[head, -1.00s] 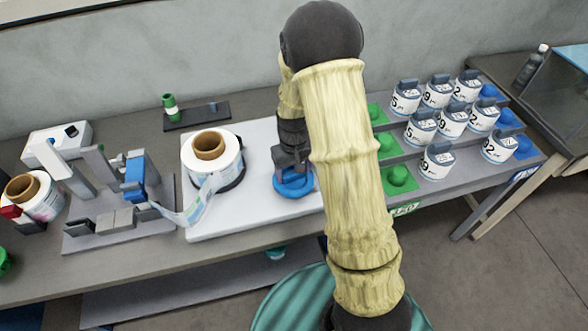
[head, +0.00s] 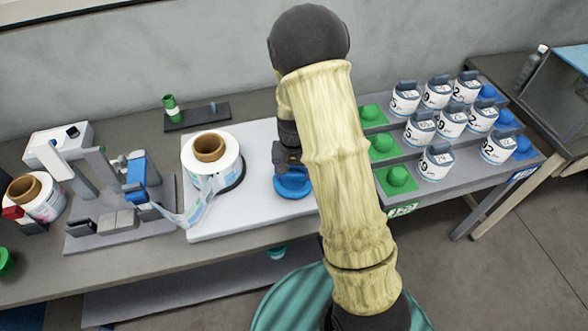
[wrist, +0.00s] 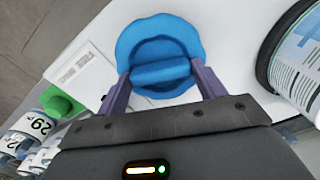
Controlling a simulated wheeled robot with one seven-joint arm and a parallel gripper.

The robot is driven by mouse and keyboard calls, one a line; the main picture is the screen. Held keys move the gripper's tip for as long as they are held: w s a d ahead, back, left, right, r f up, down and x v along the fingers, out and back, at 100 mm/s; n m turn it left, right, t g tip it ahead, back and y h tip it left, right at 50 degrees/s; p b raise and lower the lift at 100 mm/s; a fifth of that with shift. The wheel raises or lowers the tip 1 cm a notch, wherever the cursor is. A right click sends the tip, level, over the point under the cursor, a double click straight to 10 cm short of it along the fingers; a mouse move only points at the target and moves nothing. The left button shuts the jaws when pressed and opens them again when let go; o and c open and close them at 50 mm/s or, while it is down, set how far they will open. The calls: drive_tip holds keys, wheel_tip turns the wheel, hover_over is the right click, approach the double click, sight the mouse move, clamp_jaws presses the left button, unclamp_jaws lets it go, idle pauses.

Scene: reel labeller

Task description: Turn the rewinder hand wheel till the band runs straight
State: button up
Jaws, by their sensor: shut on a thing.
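The blue hand wheel (head: 293,186) lies on the white rewinder base (head: 258,215), right of the rewinder reel (head: 210,165). My gripper (head: 289,163) points down over it. In the wrist view, my gripper (wrist: 160,71) has its two fingers at opposite ends of the raised bar across the hand wheel (wrist: 158,47), and is shut on it. The reel's edge shows at the right of the wrist view (wrist: 298,72). The band (head: 197,207) runs from the reel down and left toward the labeller (head: 120,220), and looks slanted and bent.
Green and blue pads and several labelled jars (head: 437,161) stand on a stepped rack to the right. A green-and-white piece (head: 170,106) stands on a dark plate behind. Another reel (head: 38,196) sits at the far left. My arm covers the bench beside the wheel.

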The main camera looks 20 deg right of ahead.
sight(293, 173)
drive_tip(key=m+p, duration=0.1)
drive_tip(key=m, duration=0.4)
drive_tip(key=shift+w, duration=0.1)
drive_tip(key=shift+m, duration=0.3)
drive_tip(key=o, duration=1)
wheel_tip(293, 173, up, 17)
drive_tip(key=shift+r+b, duration=0.2)
drive_tip(key=shift+b, duration=0.15)
